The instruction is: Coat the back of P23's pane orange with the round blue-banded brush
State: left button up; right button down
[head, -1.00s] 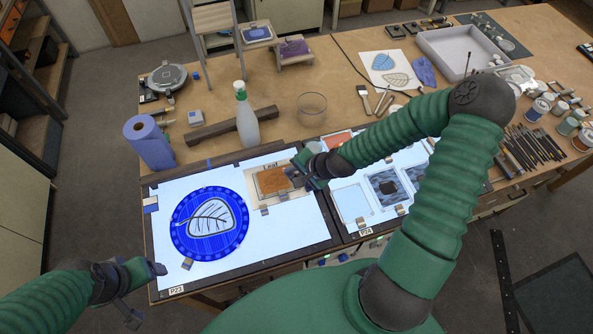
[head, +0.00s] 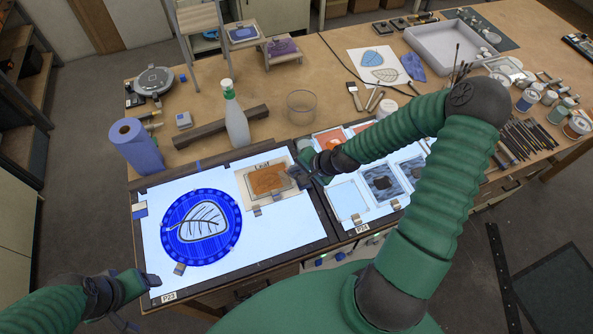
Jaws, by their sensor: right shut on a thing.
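A small rectangular pane with an orange coat (head: 268,181) lies on a pale card marked "Leaf" on the left light panel (head: 290,232). The orange has uneven edges, with a paler border around it. The panel's label (head: 169,298) is too small to read surely. My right gripper (head: 287,179) is at the pane's right edge, shut on a slim thing. I cannot make out a brush or its blue band. My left gripper (head: 139,302) is low at the left, off the panel's front corner, with its fingers apart and empty.
A round blue disc with a leaf outline (head: 200,227) lies on the same panel. Panel P24 (head: 360,229), at the right, holds several panes.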

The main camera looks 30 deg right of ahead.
jog(key=shift+f, duration=0.7)
jog(key=shift+d+r, duration=0.1)
jog(key=shift+r, duration=0.05)
jog(key=shift+p, duration=0.3)
pick_arm(q)
jog(key=shift+w+d+f, duration=0.1)
jog(key=shift+d+f, duration=0.05)
jog(key=shift+f, duration=0.05)
pick_arm(e)
jog(key=shift+d, duration=0.15)
pick_arm(q)
jog(key=shift+d, duration=0.1)
pick_arm(e)
jog(key=shift+d, duration=0.1)
